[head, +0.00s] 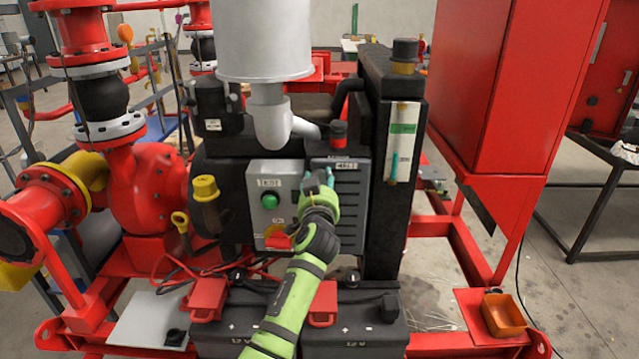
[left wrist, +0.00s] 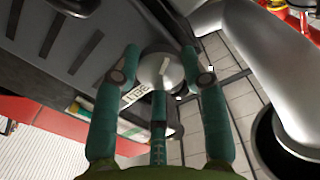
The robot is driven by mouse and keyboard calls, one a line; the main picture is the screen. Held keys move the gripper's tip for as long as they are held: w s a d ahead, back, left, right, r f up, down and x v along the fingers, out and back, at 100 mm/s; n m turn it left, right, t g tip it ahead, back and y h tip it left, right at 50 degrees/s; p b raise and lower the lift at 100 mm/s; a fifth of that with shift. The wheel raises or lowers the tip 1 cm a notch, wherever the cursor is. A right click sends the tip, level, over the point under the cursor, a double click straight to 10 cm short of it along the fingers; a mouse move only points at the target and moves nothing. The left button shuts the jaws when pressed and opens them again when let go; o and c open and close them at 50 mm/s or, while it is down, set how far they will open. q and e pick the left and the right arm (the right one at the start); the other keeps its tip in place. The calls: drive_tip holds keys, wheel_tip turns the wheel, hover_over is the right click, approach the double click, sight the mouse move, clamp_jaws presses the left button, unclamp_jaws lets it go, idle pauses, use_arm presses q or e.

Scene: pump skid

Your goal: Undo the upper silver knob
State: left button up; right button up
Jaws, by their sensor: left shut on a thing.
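My left gripper (head: 318,180), lime green with teal fingers, is at the upper left part of a dark louvred cover (head: 349,215). In the left wrist view its fingers (left wrist: 160,80) are closed around a round silver knob (left wrist: 162,66) with a pale mark on its face. A white label reading BELT (left wrist: 135,95) sits beside the knob, and the cover's slots (left wrist: 60,35) show at upper left. In the head view the gripper hides the knob. No second silver knob can be made out. My right gripper is in neither view.
A grey control box (head: 268,205) with a green button stands just left of the gripper. A silver bent pipe (head: 272,120) hangs above, close to the wrist in the left wrist view (left wrist: 260,60). Black batteries (head: 355,325) lie below, and an orange tray (head: 503,315) is at right.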

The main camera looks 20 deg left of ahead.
use_arm(q)
drive_tip(key=m+p, duration=0.7)
drive_tip(key=m, duration=1.4)
drive_tip(key=shift+r, duration=0.15)
drive_tip(key=shift+m, duration=0.4)
drive_tip(key=o, duration=1.1)
drive_tip(key=shift+o, duration=0.2)
drive_tip(key=v, duration=1.2)
